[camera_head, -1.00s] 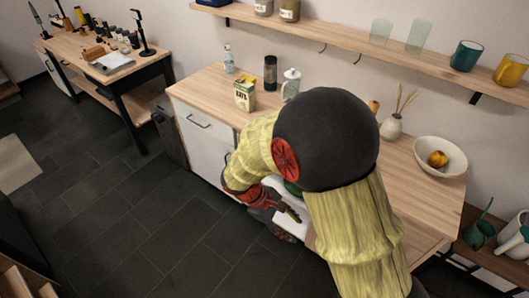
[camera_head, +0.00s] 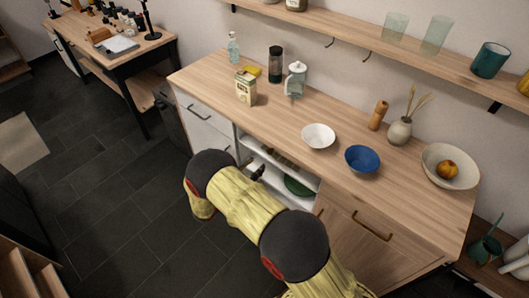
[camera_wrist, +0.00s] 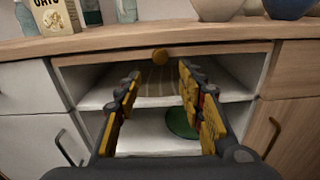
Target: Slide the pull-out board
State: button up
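The pull-out board shows in the wrist view as a thin wooden front (camera_wrist: 225,54) under the countertop, above an open shelf space. A round brass-coloured knob (camera_wrist: 160,57) sits at the middle of this front. My gripper (camera_wrist: 160,71) is open, with its two yellow-padded fingers pointing towards the front, one on each side of the knob's line. Nothing is seen between the fingers, and I cannot tell how far the tips are from the knob. In the head view my arm hides most of the gripper and the board front.
The countertop (camera_head: 215,90) holds an oats box (camera_head: 246,89), a white bowl (camera_head: 318,136), a blue bowl (camera_head: 362,159) and a fruit bowl (camera_head: 450,166). Below the board, shelves hold a green dish (camera_wrist: 183,124). Handled cabinet fronts flank the opening. Floor (camera_head: 110,210) at left is clear.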

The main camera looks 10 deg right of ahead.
aim_at(269, 152)
jog(key=x, duration=0.2)
jog(key=b+x, duration=0.1)
jog(key=x, duration=0.2)
jog(key=r+x, duration=0.1)
jog(key=x, duration=0.1)
jog(key=shift+w+d+b, duration=0.2)
jog(key=shift+d+b, duration=0.1)
jog(key=shift+d, duration=0.05)
jog(key=shift+c, duration=1)
jog(key=c, duration=0.8)
grip_shut()
